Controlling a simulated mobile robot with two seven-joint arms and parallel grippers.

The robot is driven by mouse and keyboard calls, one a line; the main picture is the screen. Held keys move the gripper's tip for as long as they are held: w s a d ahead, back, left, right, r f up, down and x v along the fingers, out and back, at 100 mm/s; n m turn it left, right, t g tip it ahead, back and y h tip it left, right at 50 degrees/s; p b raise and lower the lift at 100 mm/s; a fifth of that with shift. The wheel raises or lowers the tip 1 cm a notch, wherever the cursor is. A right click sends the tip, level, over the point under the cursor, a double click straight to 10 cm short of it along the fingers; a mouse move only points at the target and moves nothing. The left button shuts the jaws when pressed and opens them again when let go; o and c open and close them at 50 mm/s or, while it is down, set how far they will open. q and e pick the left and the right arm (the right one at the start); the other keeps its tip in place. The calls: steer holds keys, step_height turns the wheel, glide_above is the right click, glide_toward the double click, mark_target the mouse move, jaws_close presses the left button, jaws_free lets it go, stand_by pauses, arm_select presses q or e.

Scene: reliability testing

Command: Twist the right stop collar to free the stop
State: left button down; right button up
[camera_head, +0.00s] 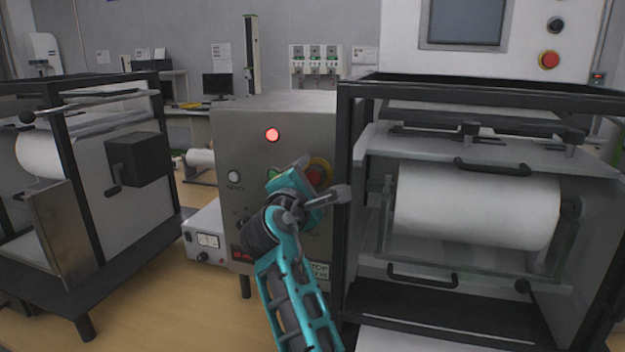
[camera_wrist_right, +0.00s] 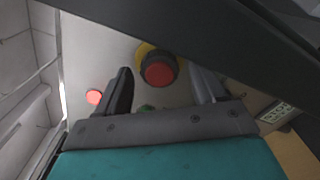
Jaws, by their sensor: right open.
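The red stop button (camera_head: 316,175) is on the front of the grey control box, with yellow (camera_head: 320,163) behind it. In the right wrist view the red button (camera_wrist_right: 159,73) has a dark ring around its base, and a yellow disc (camera_wrist_right: 143,54) shows behind it. I cannot tell which ring is the collar. My right gripper (camera_head: 323,177) is open in front of the button and partly hides it. In the wrist view its fingers (camera_wrist_right: 163,80) stand apart on either side of the button, with no visible contact. My left gripper is not in view.
A green button (camera_wrist_right: 146,107) lies near the fingers. A black-framed roll machine (camera_head: 347,130) stands close on the right. Another roll machine (camera_head: 75,170) stands left.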

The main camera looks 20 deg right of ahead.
steer(key=c, duration=1.1)
steer(key=shift+o, duration=0.2)
steer(key=shift+m, duration=0.4)
steer(key=m+b, duration=0.1)
steer(key=m, duration=0.2)
steer(key=shift+m+b, duration=0.85)
steer(key=shift+m, duration=1.35)
